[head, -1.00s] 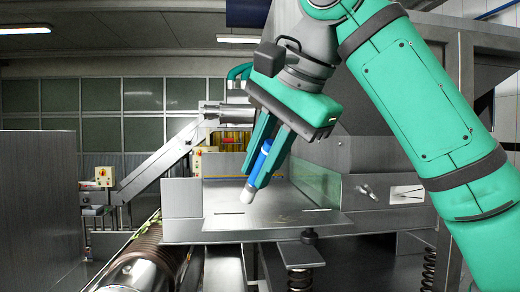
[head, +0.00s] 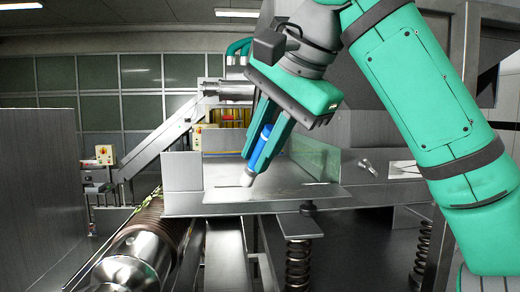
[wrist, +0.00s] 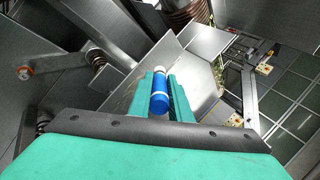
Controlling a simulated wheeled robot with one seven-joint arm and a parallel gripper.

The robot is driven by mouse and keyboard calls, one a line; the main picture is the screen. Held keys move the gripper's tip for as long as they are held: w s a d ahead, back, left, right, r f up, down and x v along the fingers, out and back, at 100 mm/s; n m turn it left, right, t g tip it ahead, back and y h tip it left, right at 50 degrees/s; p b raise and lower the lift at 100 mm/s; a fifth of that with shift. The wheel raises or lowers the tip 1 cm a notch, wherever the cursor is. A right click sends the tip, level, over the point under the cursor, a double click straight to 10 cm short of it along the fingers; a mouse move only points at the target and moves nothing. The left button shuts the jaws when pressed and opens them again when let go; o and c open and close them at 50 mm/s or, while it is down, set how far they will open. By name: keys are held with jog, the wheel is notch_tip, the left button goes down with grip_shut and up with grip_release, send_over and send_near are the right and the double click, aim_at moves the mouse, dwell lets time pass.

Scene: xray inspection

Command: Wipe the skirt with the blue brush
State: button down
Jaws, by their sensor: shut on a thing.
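My gripper (head: 262,162) is shut on the blue brush (head: 259,150), which has a blue body and a white tip. The brush leans, with its white tip pointing down and left in the head view. The tip appears over the flat grey metal plate (head: 300,197), which may be the skirt; no part is plainly marked as such. I cannot tell whether the tip touches the plate. In the wrist view the brush (wrist: 159,97) lies between the two green fingers, with the metal sheet (wrist: 202,80) beyond it.
A greenish clear panel (head: 318,158) stands at the plate's right side. A coil spring (head: 298,264) is below the plate. A shiny roller (head: 130,258) lies at lower left, and a tall grey panel (head: 40,190) stands at far left.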

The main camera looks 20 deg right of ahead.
jog(key=shift+f, duration=0.7)
jog(key=s+d, duration=0.3)
jog(key=d, duration=1)
jog(key=shift+s, duration=0.4)
dwell(1.1)
jog(key=shift+a, duration=0.1)
jog(key=shift+w+a+f, duration=0.1)
jog(key=shift+w+a, duration=0.15)
jog(key=shift+a, duration=0.55)
jog(key=shift+w+a, duration=0.25)
jog(key=shift+a, duration=0.55)
